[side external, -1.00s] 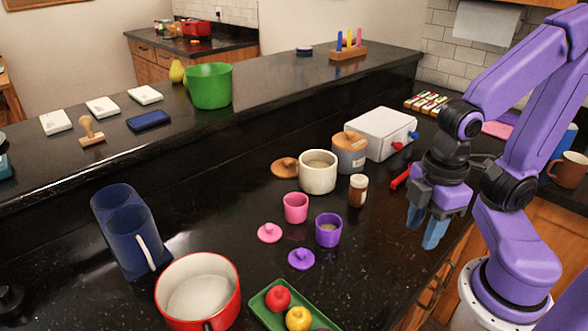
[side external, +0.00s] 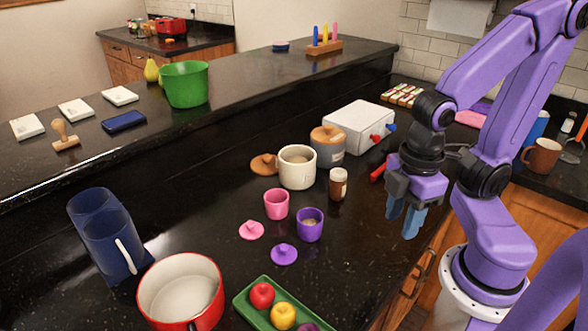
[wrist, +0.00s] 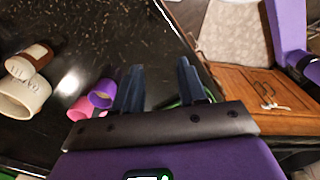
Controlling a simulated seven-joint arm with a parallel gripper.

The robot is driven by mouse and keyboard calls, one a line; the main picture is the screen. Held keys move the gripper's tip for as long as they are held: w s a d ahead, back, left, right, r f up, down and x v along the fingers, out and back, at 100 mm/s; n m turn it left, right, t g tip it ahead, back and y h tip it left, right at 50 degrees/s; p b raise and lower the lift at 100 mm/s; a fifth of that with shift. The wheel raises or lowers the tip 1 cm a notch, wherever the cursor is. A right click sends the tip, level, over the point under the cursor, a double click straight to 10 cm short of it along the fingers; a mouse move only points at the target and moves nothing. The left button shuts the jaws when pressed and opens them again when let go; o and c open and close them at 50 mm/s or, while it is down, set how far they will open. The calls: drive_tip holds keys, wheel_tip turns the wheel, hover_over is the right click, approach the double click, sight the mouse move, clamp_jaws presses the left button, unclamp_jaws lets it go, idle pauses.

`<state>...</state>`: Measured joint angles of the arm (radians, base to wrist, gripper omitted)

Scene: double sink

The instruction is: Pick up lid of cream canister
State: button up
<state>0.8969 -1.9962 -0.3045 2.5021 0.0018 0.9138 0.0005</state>
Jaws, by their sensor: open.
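The cream canister (side external: 297,168) stands open-topped and upright on the dark counter. A brown knobbed lid (side external: 264,164) lies flat on the counter just left of it, apparently the cream canister's lid. The cream canister also shows at the left of the wrist view (wrist: 20,98); I cannot make out the lid there. My gripper (side external: 404,217) is open and empty, fingers pointing down, near the counter's front edge. It is well to the right of the canister and lid. Its two fingers also show in the wrist view (wrist: 160,88).
A grey canister (side external: 329,150) with its brown lid on stands behind the cream one. A brown jar (side external: 338,186), pink cup (side external: 277,206) and purple cup (side external: 309,227) stand nearby. Pink (side external: 251,230) and purple (side external: 284,255) lids lie in front. A white box (side external: 358,125) stands behind.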

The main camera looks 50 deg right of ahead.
idle(0.4)
drive_tip(key=o, duration=0.4)
drive_tip(key=shift+c, duration=0.2)
